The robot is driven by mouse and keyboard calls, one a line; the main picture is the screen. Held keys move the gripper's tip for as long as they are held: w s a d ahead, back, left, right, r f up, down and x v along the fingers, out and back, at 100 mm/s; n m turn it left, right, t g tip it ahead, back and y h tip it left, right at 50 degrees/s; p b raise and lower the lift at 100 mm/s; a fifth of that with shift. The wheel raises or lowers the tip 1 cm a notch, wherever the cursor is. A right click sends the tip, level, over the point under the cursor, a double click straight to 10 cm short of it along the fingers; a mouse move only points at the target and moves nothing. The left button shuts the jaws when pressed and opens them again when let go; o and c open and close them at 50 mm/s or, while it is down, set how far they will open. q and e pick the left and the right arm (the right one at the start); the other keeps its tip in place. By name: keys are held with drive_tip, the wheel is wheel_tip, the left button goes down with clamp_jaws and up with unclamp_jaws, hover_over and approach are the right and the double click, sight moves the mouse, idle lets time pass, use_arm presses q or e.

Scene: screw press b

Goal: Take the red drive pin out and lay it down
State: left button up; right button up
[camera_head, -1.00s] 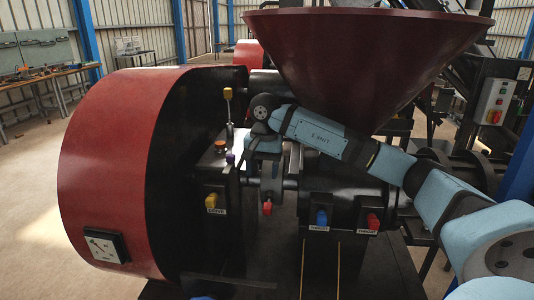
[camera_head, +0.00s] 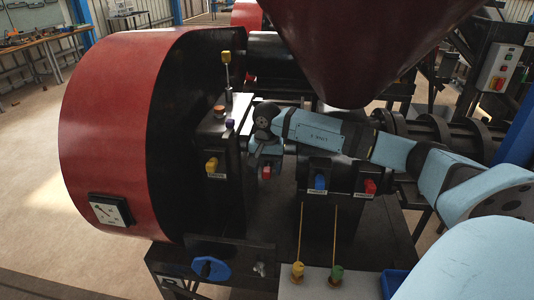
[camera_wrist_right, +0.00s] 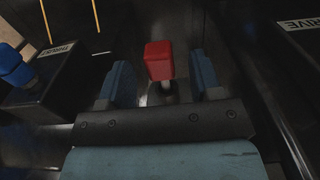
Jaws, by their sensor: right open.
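The red drive pin (camera_head: 265,172) shows its block-shaped head in the gap between the yellow-handled DRIVE housing and the black THRUST housing, upright in the wrist view (camera_wrist_right: 160,60). Its lower part is hidden in the head view. My right gripper (camera_head: 265,158) is just above and behind it in the head view. In the right wrist view the two blue fingers (camera_wrist_right: 160,82) stand apart on either side of the pin, with a gap to each. My left gripper is not in view.
A yellow handle (camera_head: 211,165), a blue handle (camera_head: 320,182) and another red handle (camera_head: 370,186) sit on the housings. A light tray (camera_head: 320,287) with a yellow and a green rod base is in front. A blue knob (camera_head: 211,268) and a large red drum (camera_head: 110,150) are left.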

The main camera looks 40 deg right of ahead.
sight(265, 175)
drive_tip(key=shift+f, duration=0.4)
drive_tip(key=shift+c, duration=0.4)
clamp_jaws()
drive_tip(key=shift+s+a, duration=0.15)
drive_tip(key=shift+a, duration=0.05)
drive_tip(key=shift+s+a, duration=0.75)
drive_tip(key=shift+a, duration=0.15)
drive_tip(key=shift+s+a, duration=0.1)
drive_tip(key=shift+a, duration=0.05)
drive_tip(key=shift+s+a, duration=0.85)
drive_tip(key=shift+a, duration=0.2)
